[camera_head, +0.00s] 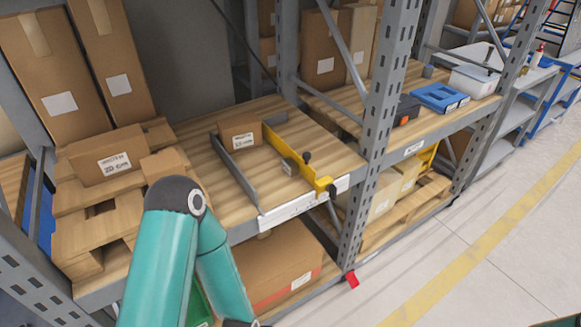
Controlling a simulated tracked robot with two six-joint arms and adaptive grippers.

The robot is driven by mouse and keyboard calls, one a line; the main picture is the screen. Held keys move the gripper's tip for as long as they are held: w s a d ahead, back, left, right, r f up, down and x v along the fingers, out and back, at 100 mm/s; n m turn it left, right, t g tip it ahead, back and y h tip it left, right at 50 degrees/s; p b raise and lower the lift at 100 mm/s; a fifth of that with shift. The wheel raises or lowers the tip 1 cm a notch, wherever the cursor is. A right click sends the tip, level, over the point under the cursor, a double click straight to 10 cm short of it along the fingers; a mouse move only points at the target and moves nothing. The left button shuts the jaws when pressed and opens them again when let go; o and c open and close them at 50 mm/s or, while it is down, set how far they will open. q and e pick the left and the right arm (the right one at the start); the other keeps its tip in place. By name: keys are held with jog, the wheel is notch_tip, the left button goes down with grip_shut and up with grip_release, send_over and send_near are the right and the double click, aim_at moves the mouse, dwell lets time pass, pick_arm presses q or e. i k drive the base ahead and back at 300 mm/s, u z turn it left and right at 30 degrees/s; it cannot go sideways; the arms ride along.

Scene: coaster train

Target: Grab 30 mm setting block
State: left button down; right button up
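A small greyish block (289,166) is on the wooden shelf board (335,158), against the yellow bar (297,168). It may be the setting block; no size marking is readable. A dark knob (306,157) stands beside it. A grey rail (235,170) runs across the board to the left of the bar, and a small carton (240,139) sits between the far ends of the rail and bar. A teal arm of mine rises at the lower left and bends back down out of frame; its gripper does not show. My other gripper is also out of view.
A grey slotted upright (372,135) stands just right of the yellow bar. A blue item (440,97) and a white bin (474,80) are on the right shelf. Open floor (470,260) lies at the right.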

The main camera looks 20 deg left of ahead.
aim_at(289, 165)
jog(key=z, duration=0.05)
jog(key=i, duration=0.2)
jog(key=u, duration=2.8)
jog(key=k, duration=1.65)
jog(key=z, duration=0.85)
jog(key=i, duration=1)
